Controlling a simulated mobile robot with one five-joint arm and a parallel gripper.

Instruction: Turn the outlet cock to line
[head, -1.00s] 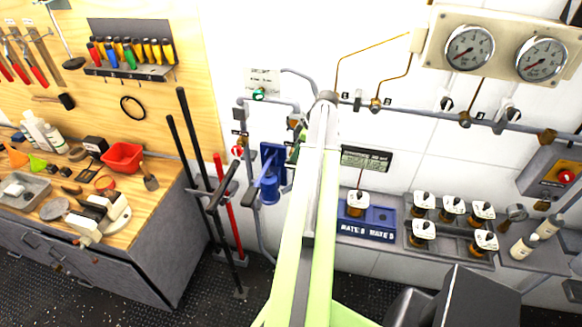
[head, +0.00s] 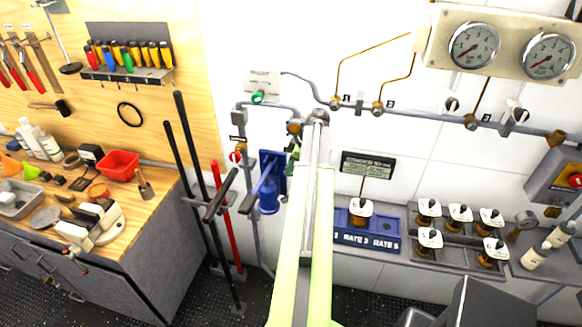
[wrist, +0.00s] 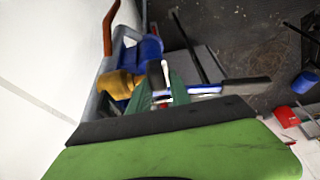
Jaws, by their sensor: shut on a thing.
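The outlet cock, a brass body (head: 294,128) with a green handle below it, sits on the grey pipework left of my arm. The wrist view shows its brass body (wrist: 120,83) and part of the green handle (wrist: 155,96) close ahead of my gripper. My gripper (wrist: 160,80) is shut on the cock's handle; the exact contact is partly hidden by the green and black jaw in front. In the head view my arm hides most of the gripper. The line mark on the cock cannot be made out.
A blue pump or filter (head: 268,185) with a grey lever is just left of the cock. A red-knobbed valve (head: 236,156) and a green-knobbed one (head: 258,97) are on nearby pipes. Gauges (head: 474,46) hang at upper right. A blue tray (head: 380,241) stands right of my arm.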

